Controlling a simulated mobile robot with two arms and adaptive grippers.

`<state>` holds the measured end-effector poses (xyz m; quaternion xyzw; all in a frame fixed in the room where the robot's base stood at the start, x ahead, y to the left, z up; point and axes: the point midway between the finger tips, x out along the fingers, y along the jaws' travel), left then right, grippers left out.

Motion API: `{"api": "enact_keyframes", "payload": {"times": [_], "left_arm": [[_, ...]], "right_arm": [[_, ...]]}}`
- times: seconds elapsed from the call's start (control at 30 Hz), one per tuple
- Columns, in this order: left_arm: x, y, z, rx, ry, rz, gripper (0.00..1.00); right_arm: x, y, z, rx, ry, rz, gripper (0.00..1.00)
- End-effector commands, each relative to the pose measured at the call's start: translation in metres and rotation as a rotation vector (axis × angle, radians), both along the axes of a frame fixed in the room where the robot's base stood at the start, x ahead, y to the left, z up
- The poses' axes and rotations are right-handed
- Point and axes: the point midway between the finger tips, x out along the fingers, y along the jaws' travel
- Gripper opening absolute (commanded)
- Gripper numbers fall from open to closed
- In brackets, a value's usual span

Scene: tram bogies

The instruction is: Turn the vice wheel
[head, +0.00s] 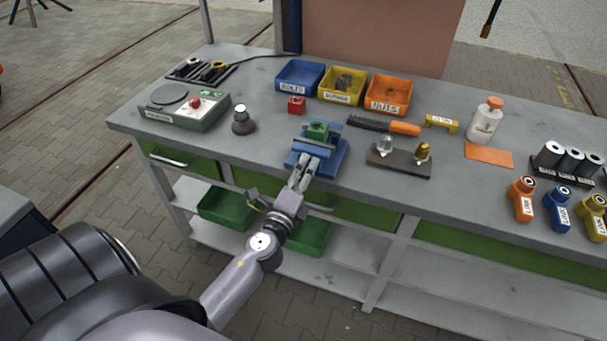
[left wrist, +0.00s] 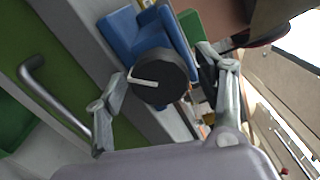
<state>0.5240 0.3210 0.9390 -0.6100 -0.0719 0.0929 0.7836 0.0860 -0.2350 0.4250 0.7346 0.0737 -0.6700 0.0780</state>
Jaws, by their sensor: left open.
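A blue vice (head: 330,158) stands at the front edge of the grey workbench, with a green block (head: 318,130) at its jaws. In the left wrist view the blue vice body (left wrist: 143,35) has a dark round wheel (left wrist: 158,76) with a pale handle (left wrist: 146,81) on its face. My left gripper (head: 304,168) is in front of the vice, its fingers pointing at it. In the left wrist view the left gripper (left wrist: 165,95) is open, with one finger on each side of the wheel. I cannot tell whether either finger touches it. In the head view the gripper hides the wheel.
A red block (head: 296,105) and blue, yellow and orange bins (head: 388,95) stand behind the vice. A dark plate (head: 400,163) with two fittings lies to its right, and a dark knobbed object (head: 243,120) stands to its left. A drawer handle (left wrist: 50,95) is below the bench edge.

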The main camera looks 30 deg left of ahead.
Motion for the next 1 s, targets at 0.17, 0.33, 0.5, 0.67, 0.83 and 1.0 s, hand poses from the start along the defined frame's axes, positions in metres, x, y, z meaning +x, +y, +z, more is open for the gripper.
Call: {"api": "enact_keyframes", "payload": {"times": [0.17,0.33,0.5,0.67,0.83,1.0], "left_arm": [[-0.006,-0.002,-0.001,-0.002,0.001,0.0,0.64],[-0.032,-0.008,-0.002,-0.004,0.003,0.002,0.64],[-0.061,-0.014,-0.001,0.0,0.003,0.002,0.64],[-0.086,-0.02,-0.001,0.005,0.006,-0.003,0.64],[-0.107,-0.026,-0.001,0.003,0.004,-0.002,0.64],[-0.116,-0.028,0.0,0.001,0.0,-0.001,0.64]], "right_arm": [[0.0,-0.001,0.0,0.0,0.001,0.001,0.4],[0.0,0.0,0.0,0.0,0.0,0.0,0.4],[0.0,0.0,0.0,0.0,0.0,0.0,0.4],[0.0,0.0,0.0,0.0,0.0,0.0,0.4],[0.0,0.0,0.0,0.0,0.0,0.0,0.4],[0.0,0.0,0.0,0.0,0.0,0.0,0.4]]}}
